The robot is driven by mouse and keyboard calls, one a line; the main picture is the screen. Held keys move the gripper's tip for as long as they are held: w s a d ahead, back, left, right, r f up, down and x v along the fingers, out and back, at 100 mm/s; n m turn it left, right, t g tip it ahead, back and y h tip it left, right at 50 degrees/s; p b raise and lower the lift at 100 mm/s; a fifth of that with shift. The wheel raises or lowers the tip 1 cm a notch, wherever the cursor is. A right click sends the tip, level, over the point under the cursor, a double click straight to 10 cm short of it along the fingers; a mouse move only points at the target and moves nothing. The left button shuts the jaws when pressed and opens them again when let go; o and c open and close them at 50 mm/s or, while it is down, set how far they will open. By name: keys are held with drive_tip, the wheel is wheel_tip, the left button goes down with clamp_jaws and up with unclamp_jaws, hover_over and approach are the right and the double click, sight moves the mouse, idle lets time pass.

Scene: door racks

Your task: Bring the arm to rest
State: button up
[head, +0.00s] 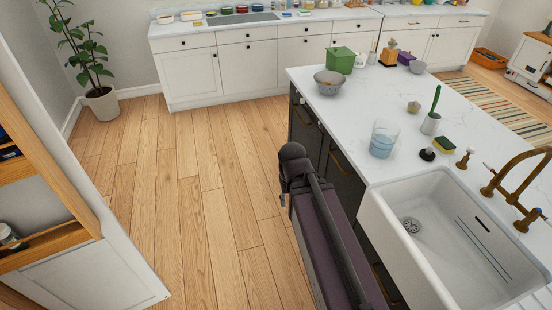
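Part of my own arm (325,235) shows at the lower middle, dark grey and purple. It reaches up from the bottom edge beside the island's dark front and ends in a rounded dark joint (293,160). I cannot make out any fingers there, and my gripper does not show in this view. Nothing is seen held.
The white-topped island (345,105) with a white sink (430,240) and brass tap (515,185) stands close right of my arm. A wooden door rack (50,240) is at left. White cabinets (190,75) line the back. The wooden floor (190,200) between is clear.

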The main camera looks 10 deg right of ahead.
drive_tip(key=shift+f+b, duration=2.65)
drive_tip(key=shift+f, duration=0.1)
